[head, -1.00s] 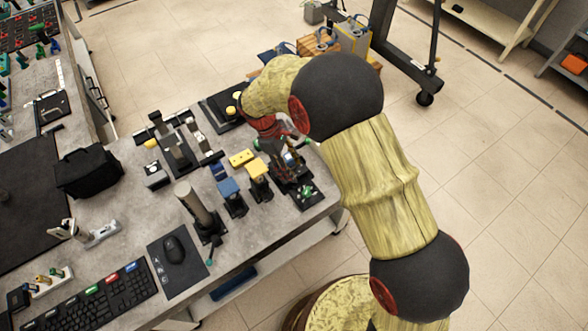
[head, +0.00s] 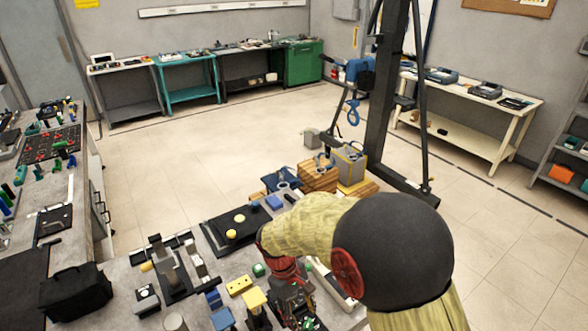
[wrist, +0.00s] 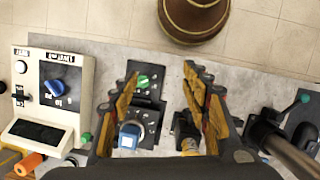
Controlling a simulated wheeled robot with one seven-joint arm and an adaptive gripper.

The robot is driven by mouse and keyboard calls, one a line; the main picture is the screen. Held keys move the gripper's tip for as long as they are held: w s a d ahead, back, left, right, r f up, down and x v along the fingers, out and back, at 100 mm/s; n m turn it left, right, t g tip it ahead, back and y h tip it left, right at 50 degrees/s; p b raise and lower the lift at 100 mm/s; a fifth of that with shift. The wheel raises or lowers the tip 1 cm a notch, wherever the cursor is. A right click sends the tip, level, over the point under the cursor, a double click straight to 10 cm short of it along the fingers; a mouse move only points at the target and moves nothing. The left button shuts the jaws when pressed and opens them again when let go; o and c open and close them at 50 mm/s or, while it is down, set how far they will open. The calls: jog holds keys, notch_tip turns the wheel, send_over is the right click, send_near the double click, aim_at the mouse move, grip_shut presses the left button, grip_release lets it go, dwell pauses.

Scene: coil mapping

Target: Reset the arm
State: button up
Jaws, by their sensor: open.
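My gripper (wrist: 160,95) is open and empty in the wrist view, its two wooden-looking fingers spread above the grey bench. Between and below the fingers lies a black control plate with a green knob (wrist: 145,82) and a blue-capped part (wrist: 130,135). In the head view my arm reaches in from the lower right, and the red wrist (head: 285,268) points down at the bench. The fingertips are hard to make out there.
A white meter box (wrist: 48,95) stands left of my gripper in the wrist view. A black lever fixture (wrist: 275,135) stands to the right. A black bag (head: 75,290) sits on the bench (head: 120,272). A dark hoist frame (head: 385,95) stands on the floor behind.

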jog(key=s+d+r+m+t+y+b, duration=0.1)
jog(key=s+d+r+m+t+b, duration=0.2)
jog(key=s+d+r, duration=0.4)
jog(key=s+d+r+m+t+y+b, duration=0.2)
jog(key=s+d+r+m+t+b, duration=0.1)
jog(key=s+d+r+m, duration=0.3)
jog(key=s+d+r+t, duration=0.1)
jog(key=s+d+r, duration=0.1)
jog(key=d+r, duration=0.2)
notch_tip(320, 180, up, 2)
jog(key=shift+r+t, duration=0.15)
jog(key=shift+t, duration=0.15)
